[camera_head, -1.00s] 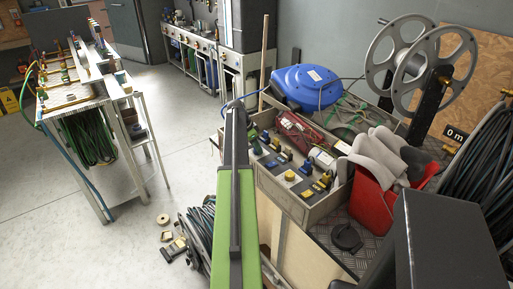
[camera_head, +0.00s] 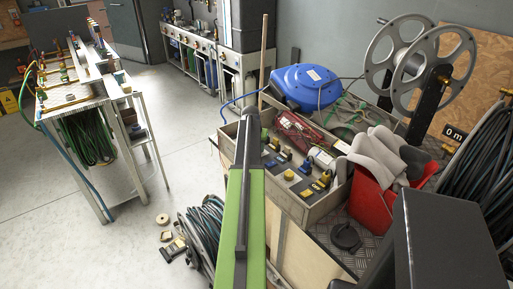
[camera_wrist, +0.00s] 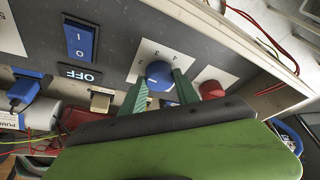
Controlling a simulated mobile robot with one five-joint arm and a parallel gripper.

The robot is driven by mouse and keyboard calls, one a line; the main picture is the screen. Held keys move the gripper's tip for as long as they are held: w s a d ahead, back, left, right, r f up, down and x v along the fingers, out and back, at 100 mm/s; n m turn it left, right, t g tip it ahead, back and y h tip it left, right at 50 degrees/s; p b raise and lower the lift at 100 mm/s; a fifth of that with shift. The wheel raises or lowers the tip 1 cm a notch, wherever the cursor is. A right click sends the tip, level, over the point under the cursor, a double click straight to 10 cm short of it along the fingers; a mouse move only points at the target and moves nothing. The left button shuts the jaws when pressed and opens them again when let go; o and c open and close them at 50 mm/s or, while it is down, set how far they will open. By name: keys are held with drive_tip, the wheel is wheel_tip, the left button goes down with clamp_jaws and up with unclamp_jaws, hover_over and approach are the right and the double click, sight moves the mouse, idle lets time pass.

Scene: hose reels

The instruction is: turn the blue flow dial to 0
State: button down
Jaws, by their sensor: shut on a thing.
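The blue flow dial (camera_wrist: 159,74) is a round knob on a white plate with small numbers, on a grey panel in the wrist view. My gripper (camera_wrist: 160,84) is shut on it, with a green finger on each side of the knob. A pale mark shows on the knob's face, but its exact setting is too small to read. In the head view my green arm reaches the left end of the grey control box (camera_head: 294,205); the dial and fingertips are hidden there.
A red knob (camera_wrist: 211,89) sits right beside the right finger. A blue hose reel (camera_head: 305,86) and a red bucket (camera_head: 372,200) stand around the box.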

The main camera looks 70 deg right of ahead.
drive_tip(key=n+t, duration=0.1)
drive_tip(key=n, duration=0.1)
drive_tip(key=n+t, duration=0.1)
drive_tip(key=n, duration=0.2)
drive_tip(key=shift+d+n+y, duration=0.15)
drive_tip(key=shift+n+y, duration=0.15)
drive_tip(key=shift+y, duration=0.1)
drive_tip(key=n+t+y, duration=0.1)
drive_tip(key=n, duration=0.3)
drive_tip(key=shift+d, duration=0.15)
drive_tip(key=n+y, duration=0.1)
drive_tip(key=n, duration=0.2)
drive_tip(key=n+t+y, duration=0.1)
drive_tip(key=n, duration=0.1)
drive_tip(key=shift+s+d+n, duration=0.1)
drive_tip(key=shift+d+n, duration=0.05)
drive_tip(key=shift+n, duration=0.25)
drive_tip(key=shift+n+y, duration=0.8)
drive_tip(key=shift+n, duration=1.1)
drive_tip(key=c, duration=0.9)
unclamp_jaws()
drive_tip(key=shift+s, duration=0.1)
